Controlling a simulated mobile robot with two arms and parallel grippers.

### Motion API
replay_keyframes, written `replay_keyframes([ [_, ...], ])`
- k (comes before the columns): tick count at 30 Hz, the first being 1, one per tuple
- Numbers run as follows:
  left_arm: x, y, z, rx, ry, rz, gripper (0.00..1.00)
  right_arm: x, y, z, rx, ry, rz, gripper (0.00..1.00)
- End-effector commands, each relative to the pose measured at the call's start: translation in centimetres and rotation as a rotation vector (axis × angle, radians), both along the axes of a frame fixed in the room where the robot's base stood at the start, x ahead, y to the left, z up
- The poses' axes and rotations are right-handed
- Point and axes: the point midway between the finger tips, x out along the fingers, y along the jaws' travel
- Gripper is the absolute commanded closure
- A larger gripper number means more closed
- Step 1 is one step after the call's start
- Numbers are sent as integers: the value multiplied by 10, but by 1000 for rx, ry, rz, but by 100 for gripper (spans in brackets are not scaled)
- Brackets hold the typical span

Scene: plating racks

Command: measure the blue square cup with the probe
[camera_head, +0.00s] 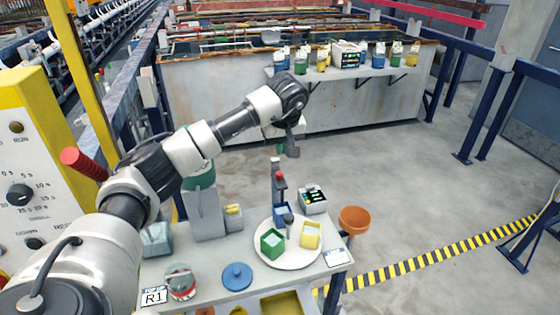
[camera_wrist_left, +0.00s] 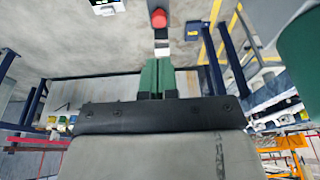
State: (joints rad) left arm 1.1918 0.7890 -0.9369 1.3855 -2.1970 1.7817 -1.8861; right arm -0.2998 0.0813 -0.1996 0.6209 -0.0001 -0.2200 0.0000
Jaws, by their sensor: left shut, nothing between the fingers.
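The blue square cup (camera_head: 281,212) sits on a round white plate (camera_head: 283,256) on the near table, behind a green cup (camera_head: 272,243) and a yellow cup (camera_head: 311,235). A slim dark upright piece with a red top (camera_head: 279,181), which looks like the probe, stands at the blue cup; I cannot tell whether it is in it or behind it. A meter with a lit display (camera_head: 313,199) stands to the right. My left gripper (camera_head: 292,150) is above and beyond the plate. Its green fingers (camera_wrist_left: 157,78) are shut and empty. The red top also shows in the left wrist view (camera_wrist_left: 158,18).
A blue lidded dish (camera_head: 237,276) and a red-and-grey jar (camera_head: 180,282) stand at the table's front left. An orange bucket (camera_head: 354,220) is right of the table. More cups (camera_head: 378,55) line a far shelf.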

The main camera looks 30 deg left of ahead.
Motion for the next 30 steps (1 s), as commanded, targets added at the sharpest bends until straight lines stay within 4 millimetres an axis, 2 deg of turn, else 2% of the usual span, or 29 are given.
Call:
replay_keyframes([
  [1,1,2,-9,-1,6,0,100,0,0,7,0,0,0,57],
  [6,5,5,-40,-2,5,-1,100,0,1,19,1,0,0,57],
  [12,5,5,-62,-2,1,-1,100,0,1,27,1,0,1,57],
  [26,5,5,-70,-2,-1,-2,100,0,2,26,3,1,0,57],
  [30,5,6,-91,0,-1,-1,100,0,2,7,3,1,0,57],
])
